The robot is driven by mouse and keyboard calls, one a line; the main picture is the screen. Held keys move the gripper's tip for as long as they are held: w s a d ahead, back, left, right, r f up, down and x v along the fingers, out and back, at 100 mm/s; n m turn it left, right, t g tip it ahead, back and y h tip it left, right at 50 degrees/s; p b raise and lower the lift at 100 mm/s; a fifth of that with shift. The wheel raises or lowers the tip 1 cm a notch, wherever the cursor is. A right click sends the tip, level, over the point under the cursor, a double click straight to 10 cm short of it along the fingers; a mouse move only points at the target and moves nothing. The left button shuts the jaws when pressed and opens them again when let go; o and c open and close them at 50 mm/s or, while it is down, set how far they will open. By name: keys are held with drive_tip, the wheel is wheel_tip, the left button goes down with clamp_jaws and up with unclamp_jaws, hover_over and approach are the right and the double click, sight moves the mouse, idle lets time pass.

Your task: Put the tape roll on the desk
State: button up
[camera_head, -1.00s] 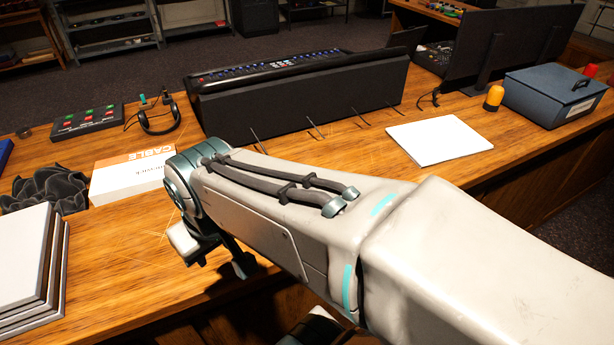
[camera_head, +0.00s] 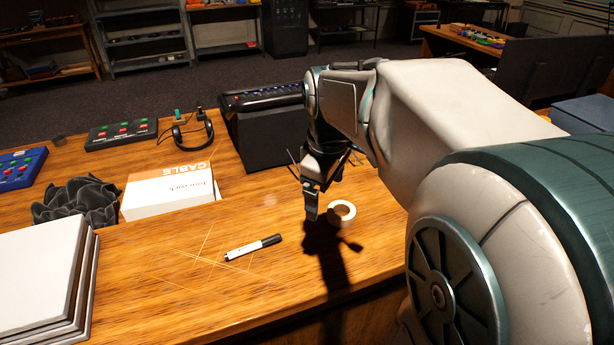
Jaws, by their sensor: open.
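The tape roll (camera_head: 342,211), a small pale ring, lies flat on the wooden desk (camera_head: 190,265) near its front edge, in the head view.
A marker (camera_head: 253,247) lies left of the gripper. Headphones (camera_head: 192,132) and a black console (camera_head: 265,135) are behind. The desk around the marker is clear.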

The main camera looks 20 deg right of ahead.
drive_tip(key=w+d+f+n+g+b, duration=0.1)
drive_tip(key=w+d+f+n, duration=0.1)
drive_tip(key=w+d+n, duration=0.5)
hover_over(340, 207)
drive_tip(key=s, duration=0.2)
drive_tip(key=shift+y, duration=0.3)
drive_tip(key=f, duration=0.8)
drive_tip(key=shift+s+a+f, duration=0.1)
drive_tip(key=shift+s+a, duration=0.05)
drive_tip(key=shift+a, duration=0.15)
drive_tip(key=shift+a+f+p, duration=0.2)
drive_tip(key=shift+f+p, duration=0.2)
drive_tip(key=shift+f, duration=2.2)
drive_tip(key=c, duration=1.2)
drive_tip(key=shift+o, duration=0.2)
drive_tip(key=shift+r, duration=0.15)
